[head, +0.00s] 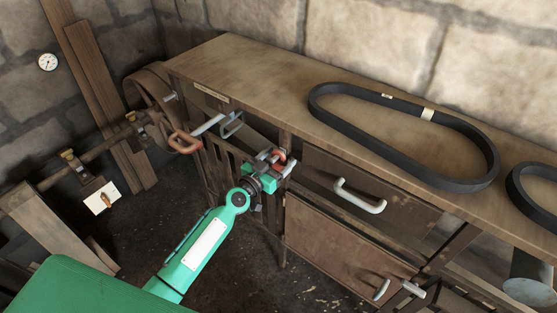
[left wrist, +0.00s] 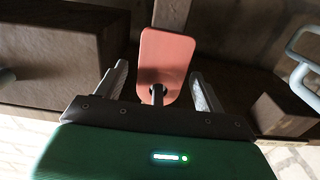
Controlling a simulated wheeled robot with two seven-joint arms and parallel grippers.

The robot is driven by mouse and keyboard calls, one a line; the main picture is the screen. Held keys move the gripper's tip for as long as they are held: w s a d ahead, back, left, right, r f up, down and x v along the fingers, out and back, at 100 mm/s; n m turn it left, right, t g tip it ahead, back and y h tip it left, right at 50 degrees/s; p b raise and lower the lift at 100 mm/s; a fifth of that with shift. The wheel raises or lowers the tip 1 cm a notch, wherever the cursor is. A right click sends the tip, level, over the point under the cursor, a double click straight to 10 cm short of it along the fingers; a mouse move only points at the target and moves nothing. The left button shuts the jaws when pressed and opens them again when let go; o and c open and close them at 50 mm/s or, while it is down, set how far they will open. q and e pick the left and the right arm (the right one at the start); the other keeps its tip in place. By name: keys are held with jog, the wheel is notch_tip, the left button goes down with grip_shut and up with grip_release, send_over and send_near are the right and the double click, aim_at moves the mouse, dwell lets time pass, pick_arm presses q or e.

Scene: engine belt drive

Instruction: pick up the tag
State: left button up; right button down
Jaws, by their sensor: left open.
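A red, rounded flat tag (left wrist: 168,55) shows in the left wrist view, standing between the two fingers of my left gripper (left wrist: 159,72). A small dark peg-like part shows at the tag's lower end. There is a gap between the tag and each finger, so the gripper is open around it and not shut on it. In the head view my left gripper (head: 283,164) is in front of the workbench, and a bit of the red tag (head: 280,155) shows at its fingers. What the tag hangs on or rests against is hidden. My right gripper is not in view.
The workbench (head: 235,65) has drawers with metal handles (head: 358,197) close to the gripper. A black belt (head: 400,150) lies on its top. To the left are a wheel with a red-handled part (head: 183,143), pipes and a white card (head: 103,198). The floor in front is clear.

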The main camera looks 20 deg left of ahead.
pick_arm(q)
jog(key=shift+x, duration=1.1)
jog(key=shift+w, duration=0.1)
jog(key=c, duration=1)
jog(key=shift+c, duration=0.3)
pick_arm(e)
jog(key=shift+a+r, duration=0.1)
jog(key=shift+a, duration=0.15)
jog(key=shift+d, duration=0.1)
pick_arm(q)
jog(key=shift+r, duration=0.15)
